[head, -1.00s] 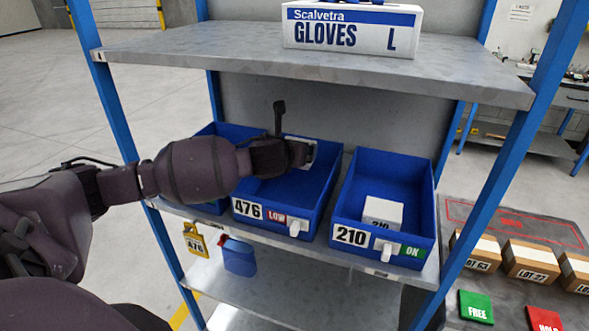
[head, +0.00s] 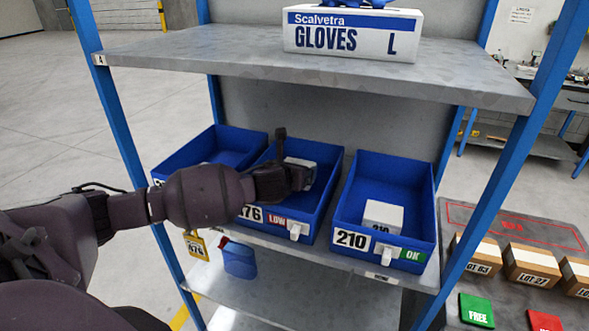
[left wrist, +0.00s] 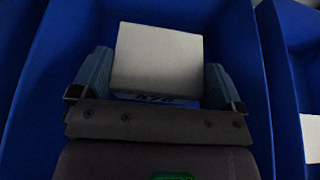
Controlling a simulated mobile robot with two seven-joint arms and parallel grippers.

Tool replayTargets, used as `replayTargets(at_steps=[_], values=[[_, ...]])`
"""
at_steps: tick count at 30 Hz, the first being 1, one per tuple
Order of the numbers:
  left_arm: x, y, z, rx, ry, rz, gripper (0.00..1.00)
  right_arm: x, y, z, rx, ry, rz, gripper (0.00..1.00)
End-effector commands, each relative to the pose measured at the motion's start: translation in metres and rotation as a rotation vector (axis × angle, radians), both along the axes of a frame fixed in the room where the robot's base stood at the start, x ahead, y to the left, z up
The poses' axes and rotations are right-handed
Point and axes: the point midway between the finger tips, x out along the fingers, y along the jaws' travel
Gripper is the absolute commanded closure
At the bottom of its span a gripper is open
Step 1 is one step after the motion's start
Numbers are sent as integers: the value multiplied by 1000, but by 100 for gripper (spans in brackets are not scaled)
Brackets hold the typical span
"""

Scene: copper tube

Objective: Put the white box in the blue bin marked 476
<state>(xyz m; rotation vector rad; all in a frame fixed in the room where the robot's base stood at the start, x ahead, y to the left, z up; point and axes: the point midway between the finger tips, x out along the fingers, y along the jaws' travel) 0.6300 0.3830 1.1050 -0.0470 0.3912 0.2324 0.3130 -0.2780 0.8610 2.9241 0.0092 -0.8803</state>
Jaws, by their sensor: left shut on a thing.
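The blue bin marked 476 (head: 325,178) stands in the middle of the shelf row, with a red LOW tag on its front. My left gripper (head: 303,176) reaches into this bin. It is shut on the white box (head: 299,172), which is within the bin's walls. In the left wrist view the white box (left wrist: 158,60) sits between the two fingers of my left gripper (left wrist: 158,85), with dark print partly showing on its near face. Blue bin walls surround it. I cannot tell whether the box touches the bin floor. My right gripper is not in view.
A blue bin marked 210 (head: 420,210) with a green OK tag stands to the right, holding another white box (head: 383,216). A third blue bin (head: 210,150) stands to the left. The upper shelf (head: 200,50) carries a gloves box (head: 352,35) above.

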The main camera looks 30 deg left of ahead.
Motion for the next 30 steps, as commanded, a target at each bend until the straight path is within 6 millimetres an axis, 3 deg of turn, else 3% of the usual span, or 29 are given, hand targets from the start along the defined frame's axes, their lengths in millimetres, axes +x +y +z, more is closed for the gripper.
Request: replayTargets(at_steps=[12,13,14,22,26,30], values=[[0,0,-8,2,-1,-1,40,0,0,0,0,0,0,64],[0,0,-9,2,1,-1,2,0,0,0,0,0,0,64],[0,0,-9,2,1,-1,0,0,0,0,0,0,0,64],[-1,0,-7,0,2,0,0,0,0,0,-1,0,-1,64],[0,0,5,0,-1,-1,0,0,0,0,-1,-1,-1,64],[-19,-4,11,2,0,-3,0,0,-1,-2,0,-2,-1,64]])
